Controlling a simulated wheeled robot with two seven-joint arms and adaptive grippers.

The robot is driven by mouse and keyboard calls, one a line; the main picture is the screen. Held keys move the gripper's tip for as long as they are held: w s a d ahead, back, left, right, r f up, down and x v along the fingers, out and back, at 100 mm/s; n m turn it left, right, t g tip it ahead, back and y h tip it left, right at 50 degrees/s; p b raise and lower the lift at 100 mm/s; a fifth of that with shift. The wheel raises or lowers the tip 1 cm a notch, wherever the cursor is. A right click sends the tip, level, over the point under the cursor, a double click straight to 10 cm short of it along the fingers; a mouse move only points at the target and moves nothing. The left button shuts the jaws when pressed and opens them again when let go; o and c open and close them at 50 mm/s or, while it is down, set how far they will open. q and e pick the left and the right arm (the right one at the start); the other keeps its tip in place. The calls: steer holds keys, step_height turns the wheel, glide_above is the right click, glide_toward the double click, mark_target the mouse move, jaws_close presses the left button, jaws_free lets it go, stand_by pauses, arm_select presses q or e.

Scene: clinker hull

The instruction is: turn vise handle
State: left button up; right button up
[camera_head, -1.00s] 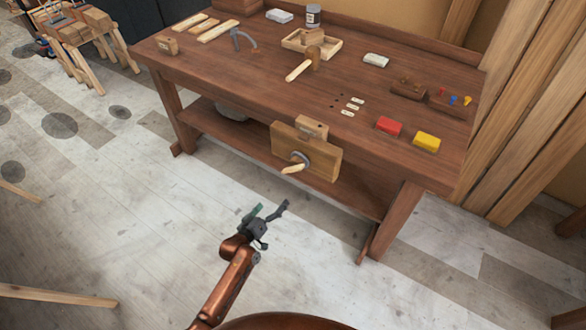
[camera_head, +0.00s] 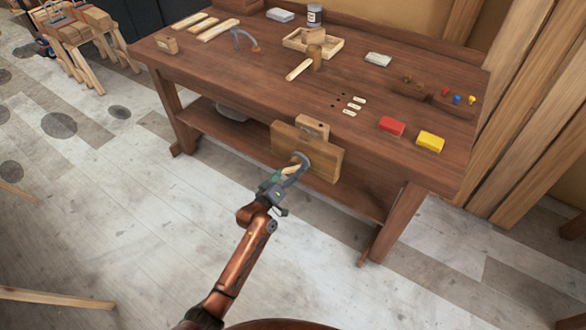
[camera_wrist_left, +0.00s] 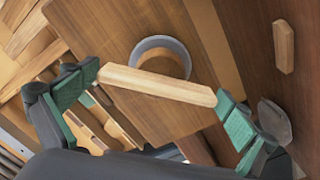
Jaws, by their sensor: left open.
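The wooden vise (camera_head: 322,160) is mounted on the front edge of the workbench. Its pale wooden handle bar (camera_wrist_left: 157,84) crosses a grey round hub (camera_wrist_left: 161,57) in the left wrist view. My left gripper (camera_head: 290,168) is at the handle, in front of the vise face. In the left wrist view its green-padded fingers (camera_wrist_left: 158,98) are spread wide, one near each end of the bar. I cannot tell whether the pads touch the bar. In the head view the gripper hides most of the handle. My right gripper is not in view.
A lower shelf (camera_head: 240,128) runs beneath.

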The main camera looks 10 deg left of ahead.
arm_select(q)
steer(key=shift+c, duration=0.4)
steer(key=c, duration=0.9)
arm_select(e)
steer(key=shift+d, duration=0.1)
arm_select(q)
steer(key=shift+o, duration=0.2)
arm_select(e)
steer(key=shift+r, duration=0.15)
arm_select(q)
steer(key=m+p, duration=0.2)
steer(key=m, duration=0.3)
steer(key=shift+r, duration=0.1)
steer(key=shift+d+m+p, duration=0.1)
steer(key=shift+m+p, duration=0.25)
steer(key=shift+m, duration=1.25)
steer(key=shift+f, duration=0.2)
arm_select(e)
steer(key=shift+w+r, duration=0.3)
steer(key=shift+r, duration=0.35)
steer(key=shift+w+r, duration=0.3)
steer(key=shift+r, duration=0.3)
arm_select(q)
steer(key=shift+m, duration=0.3)
steer(key=shift+f, duration=0.15)
